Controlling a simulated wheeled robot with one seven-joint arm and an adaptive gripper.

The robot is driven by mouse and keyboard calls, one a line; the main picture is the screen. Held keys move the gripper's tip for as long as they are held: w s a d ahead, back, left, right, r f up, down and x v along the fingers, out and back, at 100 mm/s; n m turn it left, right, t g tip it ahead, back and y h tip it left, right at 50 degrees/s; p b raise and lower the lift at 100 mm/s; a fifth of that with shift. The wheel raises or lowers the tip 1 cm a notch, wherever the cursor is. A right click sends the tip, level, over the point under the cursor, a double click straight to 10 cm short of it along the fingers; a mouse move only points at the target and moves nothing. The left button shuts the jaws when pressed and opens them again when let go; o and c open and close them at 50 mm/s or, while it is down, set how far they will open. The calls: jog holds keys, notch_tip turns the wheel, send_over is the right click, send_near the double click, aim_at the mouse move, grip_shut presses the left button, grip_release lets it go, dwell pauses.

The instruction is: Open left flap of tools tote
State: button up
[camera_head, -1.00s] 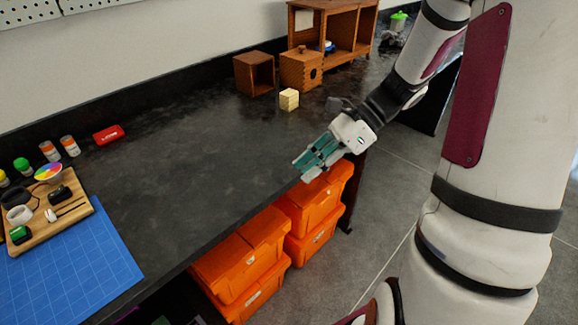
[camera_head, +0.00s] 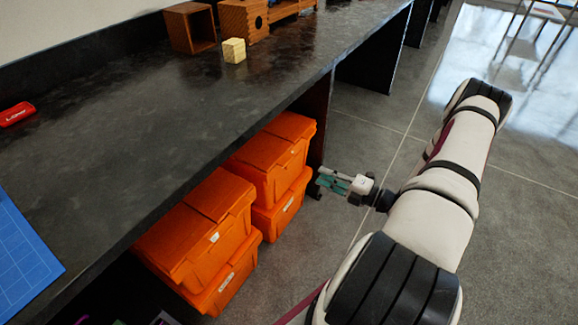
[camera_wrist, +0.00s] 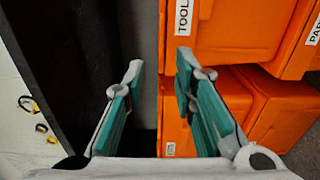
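The tools tote (camera_wrist: 235,28) is an orange lidded box in the wrist view. Its white label shows "TOOL", cut off by the frame. In the head view it appears to be the upper far tote (camera_head: 268,153), stacked on another orange tote (camera_head: 283,208) under the bench. Its lid flaps look shut. My gripper (camera_head: 321,180) is to the right of this stack, apart from it, fingers towards the bench. In the wrist view my gripper (camera_wrist: 159,68) is open and empty, with its right finger overlapping the totes in the picture.
A second stack, with an upper orange tote (camera_head: 195,230), stands nearer under the bench. Its label starts "PAP" in the wrist view. The dark bench top (camera_head: 160,120) overhangs the totes. A dark support panel (camera_head: 318,110) stands beyond them. Floor (camera_head: 370,150) to the right is clear.

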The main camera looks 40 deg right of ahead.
jog(key=b+x, duration=0.3)
jog(key=x, duration=1)
jog(key=shift+w, duration=0.35)
jog(key=shift+f, duration=0.15)
grip_shut()
